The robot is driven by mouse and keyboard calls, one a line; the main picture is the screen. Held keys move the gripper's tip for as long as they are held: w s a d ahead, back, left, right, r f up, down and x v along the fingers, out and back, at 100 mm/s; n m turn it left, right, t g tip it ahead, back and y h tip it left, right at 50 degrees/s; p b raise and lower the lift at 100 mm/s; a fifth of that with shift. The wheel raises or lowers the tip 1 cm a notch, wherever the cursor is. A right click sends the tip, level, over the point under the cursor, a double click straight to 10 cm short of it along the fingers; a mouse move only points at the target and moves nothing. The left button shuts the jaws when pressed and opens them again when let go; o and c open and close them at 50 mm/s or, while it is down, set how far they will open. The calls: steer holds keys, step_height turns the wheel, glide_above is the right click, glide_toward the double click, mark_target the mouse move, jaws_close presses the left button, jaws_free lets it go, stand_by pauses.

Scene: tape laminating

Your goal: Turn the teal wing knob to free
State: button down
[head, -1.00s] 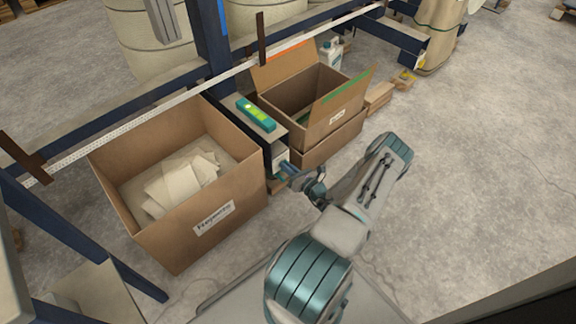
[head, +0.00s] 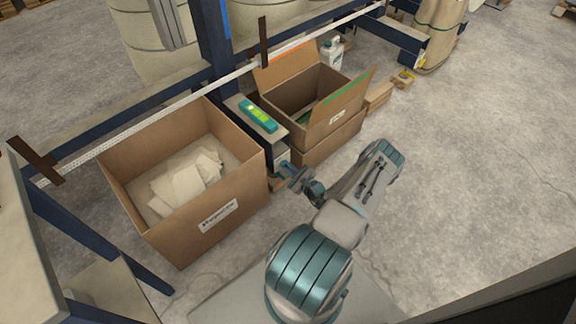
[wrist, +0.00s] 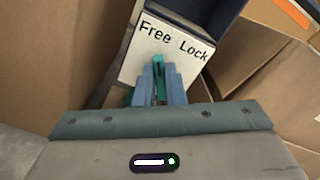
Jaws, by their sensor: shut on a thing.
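The teal wing knob (wrist: 158,64) shows in the wrist view, below a white label plate (wrist: 150,42) printed "Free" on the left and "Lock" on the right. My gripper (wrist: 163,72) is shut on the knob, with its blue fingers on either side of it. The knob stands nearly upright in that view, between the two words; its exact setting is hard to tell. In the head view my gripper (head: 284,172) reaches the face of the narrow post between two cardboard boxes, and the knob is hidden there.
A box of crumpled paper (head: 222,226) stands left of the post, and an open-flapped box (head: 318,140) stands to the right. A teal level with a bright green window (head: 258,116) lies on top of the post. Concrete floor (head: 470,190) is clear at right.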

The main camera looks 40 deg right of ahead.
steer(key=shift+f+n+p, duration=0.1)
steer(key=shift+n+p, duration=0.35)
steer(key=shift+n, duration=0.85)
steer(key=c, duration=1.5)
jaws_free()
steer(key=s+d+p, duration=0.1)
steer(key=s+p, duration=0.2)
steer(key=s, duration=1.1)
steer(key=shift+w+n, duration=0.1)
steer(key=shift+n, duration=0.2)
